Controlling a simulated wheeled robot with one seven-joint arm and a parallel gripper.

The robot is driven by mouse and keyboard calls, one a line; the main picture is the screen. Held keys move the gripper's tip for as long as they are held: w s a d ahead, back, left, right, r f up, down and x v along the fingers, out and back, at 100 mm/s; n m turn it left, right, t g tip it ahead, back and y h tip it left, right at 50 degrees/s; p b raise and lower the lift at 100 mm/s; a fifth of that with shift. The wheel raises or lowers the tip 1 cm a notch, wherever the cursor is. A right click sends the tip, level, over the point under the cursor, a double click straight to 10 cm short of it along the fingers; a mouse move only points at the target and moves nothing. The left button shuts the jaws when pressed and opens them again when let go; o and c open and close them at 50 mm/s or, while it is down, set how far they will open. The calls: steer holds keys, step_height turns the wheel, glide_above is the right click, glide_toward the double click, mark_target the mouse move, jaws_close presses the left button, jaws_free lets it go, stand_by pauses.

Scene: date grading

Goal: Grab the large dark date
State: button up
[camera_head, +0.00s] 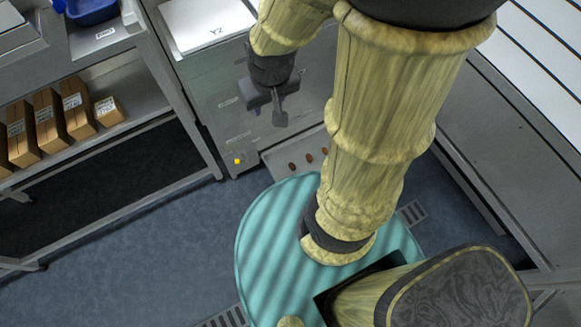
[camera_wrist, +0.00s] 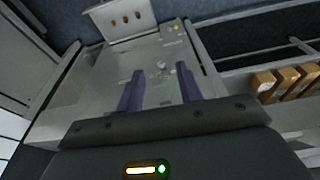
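Several small brown dates lie apart in a row in a shallow grey tray (camera_head: 303,144) at the foot of a metal cabinet. In the head view I see a left date (camera_head: 291,167), a middle date (camera_head: 308,158) and a right one (camera_head: 324,151) beside my arm. They are too small to tell surely which is the large dark one. The wrist view shows dates (camera_wrist: 126,20) in the tray (camera_wrist: 127,34) at the top. My gripper (camera_head: 277,113) is above and behind the tray, in front of the cabinet. Its fingers (camera_wrist: 159,88) are apart with nothing between them.
The metal cabinet (camera_head: 213,82) carries a white lid marked Y2 (camera_head: 207,20) and a yellow button (camera_head: 238,161). A shelf with cardboard boxes (camera_head: 47,119) and a blue bin (camera_head: 92,10) stand left. My arm covers the area right of the tray.

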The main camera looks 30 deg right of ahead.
steer(key=shift+o, duration=0.4)
